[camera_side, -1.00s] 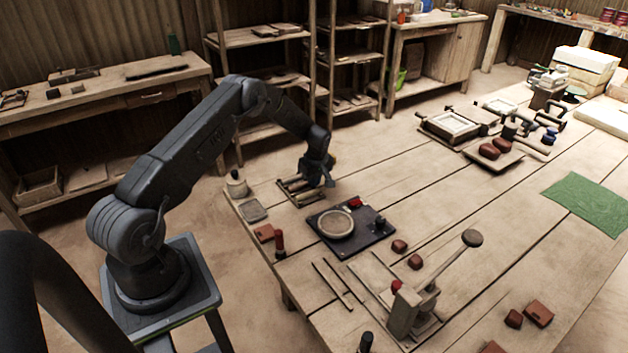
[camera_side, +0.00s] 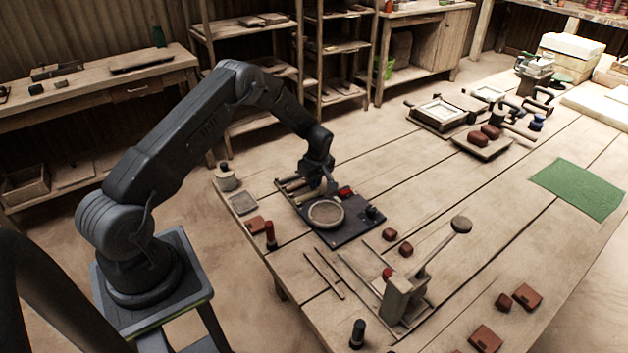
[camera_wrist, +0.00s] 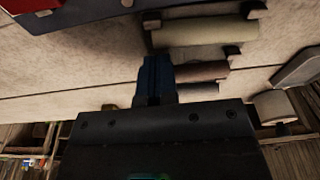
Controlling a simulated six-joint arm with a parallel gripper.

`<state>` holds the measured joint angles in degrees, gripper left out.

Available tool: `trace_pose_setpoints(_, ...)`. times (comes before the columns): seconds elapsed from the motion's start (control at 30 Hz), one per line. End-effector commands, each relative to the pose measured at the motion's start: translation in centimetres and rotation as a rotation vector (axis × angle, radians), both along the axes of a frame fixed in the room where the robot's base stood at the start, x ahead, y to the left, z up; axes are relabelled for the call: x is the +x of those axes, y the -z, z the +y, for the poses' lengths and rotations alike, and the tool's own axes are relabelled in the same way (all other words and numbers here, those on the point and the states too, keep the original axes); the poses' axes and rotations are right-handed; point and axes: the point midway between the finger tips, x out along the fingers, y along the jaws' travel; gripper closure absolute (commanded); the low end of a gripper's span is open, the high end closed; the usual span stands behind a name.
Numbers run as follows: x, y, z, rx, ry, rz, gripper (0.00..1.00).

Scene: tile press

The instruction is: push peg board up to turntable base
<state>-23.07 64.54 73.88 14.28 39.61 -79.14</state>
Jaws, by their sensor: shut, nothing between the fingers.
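The peg board (camera_side: 288,187) is a small wooden rack with pale and brownish rollers at the far left of the table. In the wrist view its rollers (camera_wrist: 205,32) lie between dark pegs. The turntable base (camera_side: 345,236) is a dark plate carrying a round disc and a red piece. Its corner (camera_wrist: 60,12) shows at the top left of the wrist view. The board lies close by the base's far-left edge; I cannot tell whether they touch. My gripper (camera_side: 328,187) is shut and empty, low at the board's far end. Its blue fingers (camera_wrist: 156,78) are beside the rollers and partly overlap them.
A lidded jar (camera_side: 226,179) and a grey square pad (camera_side: 242,203) stand left of the board. A red-brown block (camera_side: 258,225) and red-handled tool (camera_side: 270,236) are near the table edge. A lever press (camera_side: 403,297) stands in front.

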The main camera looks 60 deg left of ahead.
Motion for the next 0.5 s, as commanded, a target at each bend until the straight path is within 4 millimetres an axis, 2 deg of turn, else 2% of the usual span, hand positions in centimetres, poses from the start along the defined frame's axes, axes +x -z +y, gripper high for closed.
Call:
trace_pose_setpoints(0.27, 0.3, -2.8, -0.2, 0.004, 0.000, -0.009, 1.00)
trace_pose_setpoints(0.5, 0.3, -8.0, -1.1, 0.003, 0.000, -0.009, 1.00)
